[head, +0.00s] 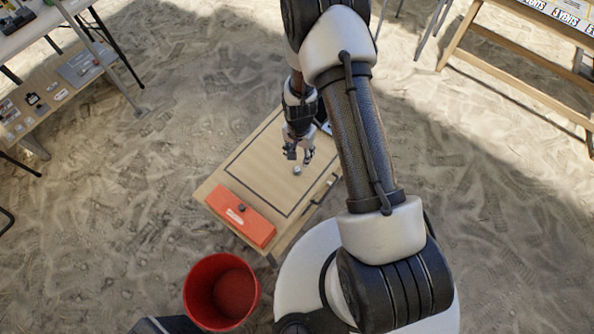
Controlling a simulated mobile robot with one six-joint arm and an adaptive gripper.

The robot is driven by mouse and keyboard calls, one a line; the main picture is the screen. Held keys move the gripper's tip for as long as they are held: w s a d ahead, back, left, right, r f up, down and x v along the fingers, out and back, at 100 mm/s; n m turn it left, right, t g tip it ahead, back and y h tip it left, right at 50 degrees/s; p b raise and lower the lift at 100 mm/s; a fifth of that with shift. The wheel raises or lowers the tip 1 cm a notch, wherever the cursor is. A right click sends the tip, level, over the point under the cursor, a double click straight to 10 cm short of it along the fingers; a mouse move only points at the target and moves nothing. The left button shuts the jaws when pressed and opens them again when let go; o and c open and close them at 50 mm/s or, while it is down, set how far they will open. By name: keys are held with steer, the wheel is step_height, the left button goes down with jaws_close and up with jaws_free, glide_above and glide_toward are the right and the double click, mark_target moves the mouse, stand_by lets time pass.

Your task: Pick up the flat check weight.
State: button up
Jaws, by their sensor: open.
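A small silvery-grey round object (297,170), which looks like the check weight, lies on the wooden table top (262,160), inside a dark outlined rectangle. It is too small to tell how flat it is. My gripper (299,158) points down over the table, open, its fingers just above the silvery object in the picture. I cannot tell the height between them. Nothing shows between the fingers.
A red bucket (221,291) stands on the sand in front. A dark item (325,127) is partly hidden behind my arm. Other tables stand at the upper corners.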

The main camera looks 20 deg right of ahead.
steer(key=b, duration=0.1)
glide_above(297, 169)
steer(key=f, duration=0.5)
steer(key=shift+s+d, duration=0.15)
steer(key=shift+d, duration=0.1)
steer(key=shift+a+f+b, duration=0.15)
steer(key=shift+f+b, duration=0.5)
steer(key=shift+f, duration=0.7)
steer(key=shift+a+f+b, duration=0.1)
steer(key=shift+f+b, duration=0.5)
steer(key=shift+f, duration=0.7)
steer(key=shift+c, duration=0.2)
jaws_close()
